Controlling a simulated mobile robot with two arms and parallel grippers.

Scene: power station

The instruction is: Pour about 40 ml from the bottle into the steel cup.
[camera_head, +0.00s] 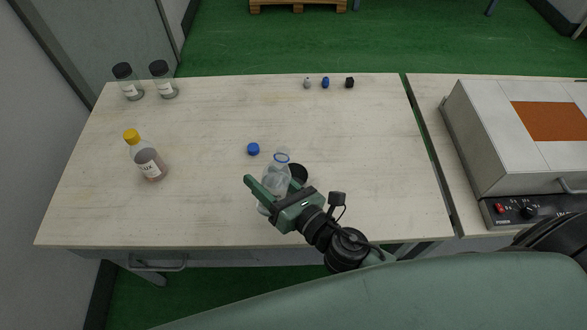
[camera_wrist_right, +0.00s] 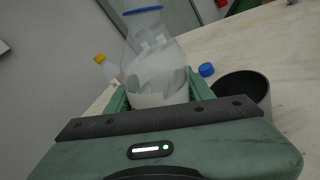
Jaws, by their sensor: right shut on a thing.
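A clear uncapped bottle (camera_head: 279,167) with a blue ring at its neck is between the fingers of my right gripper (camera_head: 270,188), which is shut on it. The bottle (camera_wrist_right: 155,62) fills the middle of the right wrist view and holds clear liquid. It looks about upright; I cannot tell whether its base touches the table. The steel cup (camera_head: 299,172), dark inside, stands just right of the bottle, partly hidden by my gripper. In the right wrist view the cup (camera_wrist_right: 256,96) opens upward beside the right finger. My left gripper is out of view.
A blue cap (camera_head: 253,149) lies behind the bottle. A yellow-capped labelled bottle (camera_head: 149,163) stands at left, two black-lidded jars (camera_head: 131,88) at the back left. Small items (camera_head: 325,83) sit at the back edge. A hotplate-like device (camera_head: 480,140) is on the right table.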

